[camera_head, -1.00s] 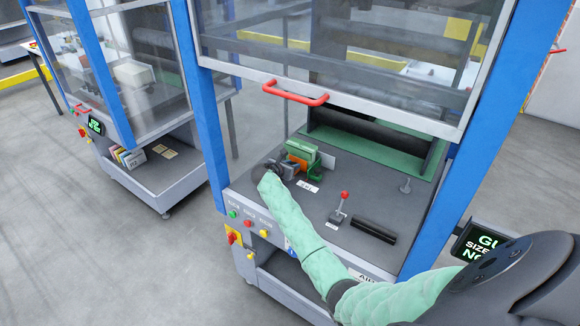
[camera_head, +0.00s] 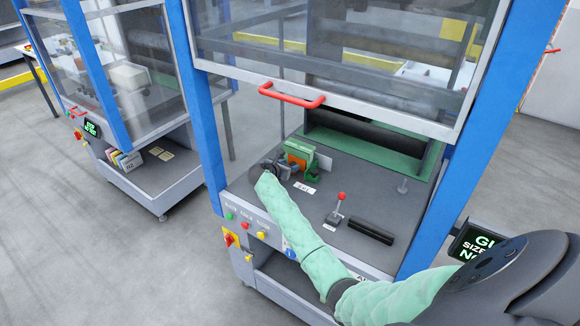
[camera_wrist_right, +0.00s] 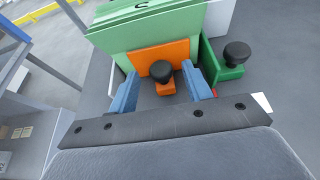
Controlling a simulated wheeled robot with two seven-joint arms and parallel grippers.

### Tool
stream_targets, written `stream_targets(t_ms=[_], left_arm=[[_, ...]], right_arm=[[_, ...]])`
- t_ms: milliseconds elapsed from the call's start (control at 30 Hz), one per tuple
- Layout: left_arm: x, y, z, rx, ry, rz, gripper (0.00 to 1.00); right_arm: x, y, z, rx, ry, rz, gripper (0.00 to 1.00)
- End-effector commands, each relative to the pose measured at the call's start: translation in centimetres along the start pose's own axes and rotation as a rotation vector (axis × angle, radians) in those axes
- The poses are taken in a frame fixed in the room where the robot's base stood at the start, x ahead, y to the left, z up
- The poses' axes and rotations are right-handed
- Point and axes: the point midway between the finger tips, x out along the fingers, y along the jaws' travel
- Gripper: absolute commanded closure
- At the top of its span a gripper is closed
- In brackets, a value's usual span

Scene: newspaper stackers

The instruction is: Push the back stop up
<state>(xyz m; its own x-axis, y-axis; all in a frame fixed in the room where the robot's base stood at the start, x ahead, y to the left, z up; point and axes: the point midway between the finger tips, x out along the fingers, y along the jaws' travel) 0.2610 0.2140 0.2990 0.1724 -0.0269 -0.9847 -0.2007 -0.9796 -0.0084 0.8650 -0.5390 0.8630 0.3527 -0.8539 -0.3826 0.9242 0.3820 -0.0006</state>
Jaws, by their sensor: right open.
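An orange stop (camera_head: 297,161) with a black knob stands against the front of a green stack (camera_head: 299,147) on the machine's grey deck; no readable label shows which piece is the back stop. In the right wrist view the orange stop (camera_wrist_right: 160,56) lies straight ahead, its black knob (camera_wrist_right: 161,70) between my blue fingers. My right gripper (camera_wrist_right: 163,80) is open, with one finger on each side of the knob; I cannot tell whether they touch it. In the head view my right gripper (camera_head: 273,171) is low at the stop's left. My left gripper is out of view.
A green bracket (camera_wrist_right: 221,62) with another black knob (camera_wrist_right: 237,54) stands just right of the fingers. A red-knobbed lever (camera_head: 338,208) and a black bar (camera_head: 371,231) are on the deck. The raised guard with a red handle (camera_head: 291,95) hangs above.

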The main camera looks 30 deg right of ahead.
Motion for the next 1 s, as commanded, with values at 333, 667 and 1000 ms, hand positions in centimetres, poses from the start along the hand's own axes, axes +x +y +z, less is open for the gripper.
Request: stream_targets(t_ms=[333,667,1000], left_arm=[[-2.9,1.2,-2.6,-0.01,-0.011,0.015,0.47],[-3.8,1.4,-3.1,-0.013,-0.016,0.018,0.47],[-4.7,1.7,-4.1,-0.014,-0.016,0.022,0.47]], right_arm=[[-5.1,0.1,-0.2,0.001,0.0,0.002,0.51],[-6.4,0.0,-0.1,0.0,0.001,0.001,0.51],[-6.8,0.1,-0.8,-0.002,-0.009,0.016,0.94]])
